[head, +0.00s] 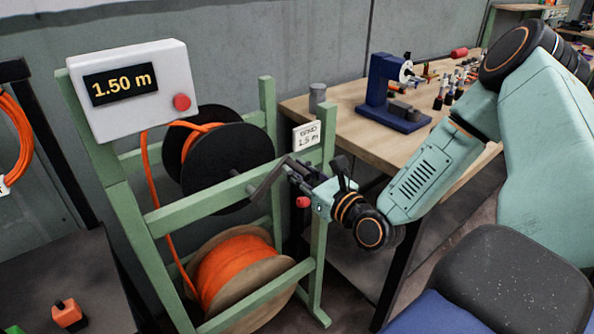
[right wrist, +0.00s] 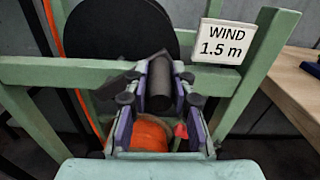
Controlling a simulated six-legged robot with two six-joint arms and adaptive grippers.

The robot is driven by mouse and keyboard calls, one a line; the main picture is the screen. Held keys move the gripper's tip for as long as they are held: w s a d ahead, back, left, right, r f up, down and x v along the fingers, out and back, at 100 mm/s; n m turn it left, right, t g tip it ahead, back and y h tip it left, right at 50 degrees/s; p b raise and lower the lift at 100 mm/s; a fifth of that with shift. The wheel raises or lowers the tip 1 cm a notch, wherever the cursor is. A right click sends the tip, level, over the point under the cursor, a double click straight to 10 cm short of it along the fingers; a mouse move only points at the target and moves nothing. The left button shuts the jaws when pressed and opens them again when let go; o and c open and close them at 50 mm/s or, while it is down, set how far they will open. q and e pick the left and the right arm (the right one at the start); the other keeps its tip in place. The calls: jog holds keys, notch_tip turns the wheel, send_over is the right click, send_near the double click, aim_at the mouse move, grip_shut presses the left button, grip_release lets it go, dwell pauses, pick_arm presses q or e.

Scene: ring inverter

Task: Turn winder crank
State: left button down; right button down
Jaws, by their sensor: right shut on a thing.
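The winder is a green frame (head: 170,212) with a black take-up reel (head: 228,160) holding a little orange cable. A white counter box (head: 134,90) on top reads 1.50 m and has a red button. The grey crank arm (head: 266,185) comes out at the front of the frame. My right gripper (head: 297,176) is at the crank's end. In the right wrist view its fingers (right wrist: 158,98) close around the dark crank handle (right wrist: 160,82). A sign (right wrist: 221,41) reads WIND 1.5 m. My left gripper is not in view.
An orange cable drum (head: 235,270) sits low in the frame, its cable running up to the reel. A wooden bench (head: 345,120) with a blue device (head: 392,95) stands behind at right. A dark chair (head: 488,280) is at lower right. A dark table (head: 60,280) is at left.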

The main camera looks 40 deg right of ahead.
jog(key=c, duration=1.1)
grip_release()
